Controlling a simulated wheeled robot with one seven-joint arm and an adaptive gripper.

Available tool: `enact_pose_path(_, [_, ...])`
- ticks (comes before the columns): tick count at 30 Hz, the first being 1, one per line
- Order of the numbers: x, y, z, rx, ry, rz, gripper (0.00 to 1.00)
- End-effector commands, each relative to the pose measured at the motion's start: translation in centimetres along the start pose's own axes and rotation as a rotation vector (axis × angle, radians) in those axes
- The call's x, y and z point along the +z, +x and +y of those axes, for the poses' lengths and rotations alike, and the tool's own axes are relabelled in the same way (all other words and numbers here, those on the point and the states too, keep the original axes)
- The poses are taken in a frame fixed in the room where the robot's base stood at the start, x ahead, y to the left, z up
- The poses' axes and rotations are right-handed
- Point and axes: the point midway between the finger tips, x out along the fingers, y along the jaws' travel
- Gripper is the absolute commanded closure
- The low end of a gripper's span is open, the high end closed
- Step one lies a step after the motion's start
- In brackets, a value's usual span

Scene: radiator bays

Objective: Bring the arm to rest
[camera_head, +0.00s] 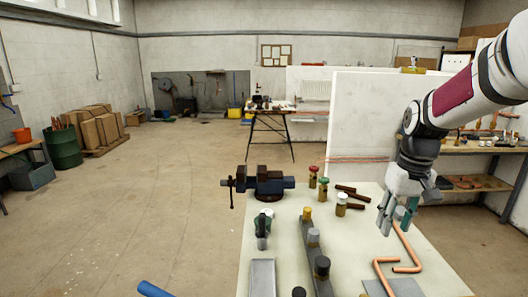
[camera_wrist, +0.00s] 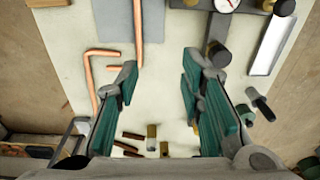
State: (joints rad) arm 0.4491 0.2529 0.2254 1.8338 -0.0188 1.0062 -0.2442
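My gripper (camera_head: 396,217) hangs at the end of my arm over the right side of the workbench (camera_head: 345,250), pointing down. In the wrist view my gripper (camera_wrist: 158,85) shows two teal-padded fingers spread wide apart. Nothing is held between them. The bench top with its small parts lies below the fingers. My arm comes in from the upper right of the head view, with its white and dark red link bent down at the wrist.
A blue vise (camera_head: 265,185) stands at the bench's back left. Bent copper pipes (camera_head: 408,250), a dark manifold bar (camera_head: 314,250) and small valves (camera_head: 341,204) lie on the bench. A white partition panel (camera_head: 372,120) stands behind.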

Motion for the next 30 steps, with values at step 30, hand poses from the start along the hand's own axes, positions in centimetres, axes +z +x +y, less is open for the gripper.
enact_pose_path(30, [22.8,-8.0,-11.0,0.059,0.01,0.317,0.65])
